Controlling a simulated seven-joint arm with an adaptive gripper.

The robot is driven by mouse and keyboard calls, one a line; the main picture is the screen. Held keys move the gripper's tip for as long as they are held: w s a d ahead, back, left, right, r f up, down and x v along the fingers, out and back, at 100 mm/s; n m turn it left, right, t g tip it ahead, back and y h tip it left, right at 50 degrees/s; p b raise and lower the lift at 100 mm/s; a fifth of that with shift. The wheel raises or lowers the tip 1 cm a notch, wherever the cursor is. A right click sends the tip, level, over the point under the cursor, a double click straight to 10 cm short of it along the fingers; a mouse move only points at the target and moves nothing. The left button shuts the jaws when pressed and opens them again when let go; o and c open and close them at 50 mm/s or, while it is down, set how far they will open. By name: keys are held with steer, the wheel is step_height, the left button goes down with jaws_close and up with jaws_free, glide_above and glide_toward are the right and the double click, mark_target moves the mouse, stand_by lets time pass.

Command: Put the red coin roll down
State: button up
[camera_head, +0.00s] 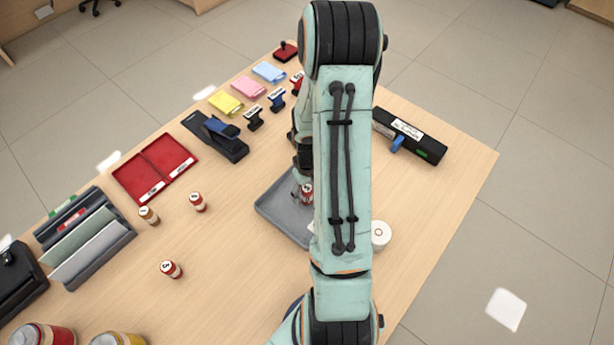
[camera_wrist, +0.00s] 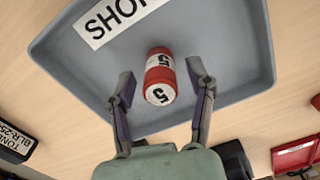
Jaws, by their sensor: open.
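A red coin roll (camera_wrist: 160,75) with a white band and a "5" on its end is in the grey tray (camera_wrist: 247,62), between my gripper's fingers in the wrist view. My gripper (camera_wrist: 161,88) is open, with a gap on both sides of the roll. In the head view the roll (camera_head: 306,194) shows in the tray (camera_head: 276,206), partly hidden by my arm. The tray carries a white label that begins "SHO"; the rest is cut off.
A red two-part tray (camera_head: 155,168), a stapler (camera_head: 217,136) and several stamps and coloured note pads lie to the left and back. A black box (camera_head: 409,135) and a white round item (camera_head: 381,234) are on the right. The counter's front middle is mostly clear.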

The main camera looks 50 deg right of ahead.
step_height(320, 180, up, 10)
steer(key=shift+r, duration=0.2)
steer(key=s+a+r+n, duration=0.1)
steer(key=a+r, duration=0.3)
steer(key=a, duration=0.3)
steer(key=a+r+n, duration=0.1)
steer(key=a+r, duration=0.3)
steer(key=a, duration=0.3)
steer(key=s+a+r+n, duration=0.2)
steer(key=s+a+r, duration=0.1)
steer(key=s+a, duration=0.5)
steer(key=shift+s+a+r+y, duration=0.15)
steer(key=shift+s+r+y, duration=0.1)
steer(key=shift+r+y, duration=0.15)
